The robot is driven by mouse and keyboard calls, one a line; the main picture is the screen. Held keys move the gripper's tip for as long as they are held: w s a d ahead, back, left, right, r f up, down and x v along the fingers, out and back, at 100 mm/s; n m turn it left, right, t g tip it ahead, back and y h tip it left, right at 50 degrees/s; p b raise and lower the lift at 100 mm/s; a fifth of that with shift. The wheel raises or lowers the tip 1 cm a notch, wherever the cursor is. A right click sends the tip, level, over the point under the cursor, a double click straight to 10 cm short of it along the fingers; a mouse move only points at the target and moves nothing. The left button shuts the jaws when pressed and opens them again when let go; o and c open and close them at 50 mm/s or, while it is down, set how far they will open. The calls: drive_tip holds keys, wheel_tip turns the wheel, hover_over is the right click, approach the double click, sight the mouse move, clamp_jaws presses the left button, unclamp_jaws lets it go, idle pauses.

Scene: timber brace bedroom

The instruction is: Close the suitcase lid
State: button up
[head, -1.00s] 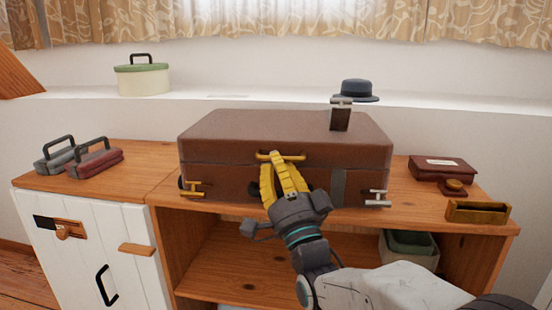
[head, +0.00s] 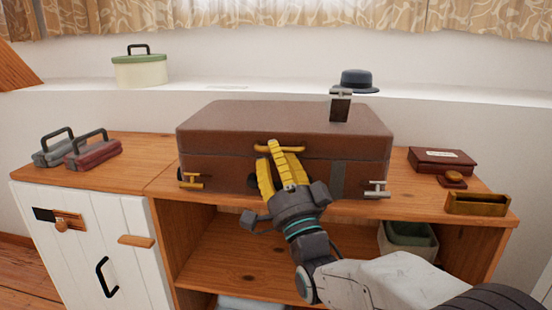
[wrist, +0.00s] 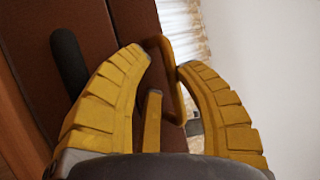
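The brown suitcase (head: 225,175) lies on the wooden cabinet top, its lid (head: 270,117) down or almost down on the body; I cannot tell if a thin gap remains. A brass handle (head: 293,149) is on its front. A brass latch (head: 191,181) at left and a silvery latch (head: 377,189) at right stick out from the front. My gripper (head: 268,152) is at the handle, its yellow fingers apart. In the wrist view the fingertips (wrist: 166,62) have a gap between them, with the brass handle (wrist: 169,85) showing there; I cannot tell whether they touch it.
A dark tag-like piece (head: 340,107) shows at the lid's right. A blue hat (head: 357,80) and a green-lidded tin (head: 140,70) stand on the ledge behind. Handled cases (head: 92,151) are left; a red box (head: 441,160) and brass tray (head: 477,204) are right.

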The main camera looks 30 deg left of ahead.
drive_tip(key=v, duration=1.2)
drive_tip(key=shift+r, duration=0.1)
idle(0.5)
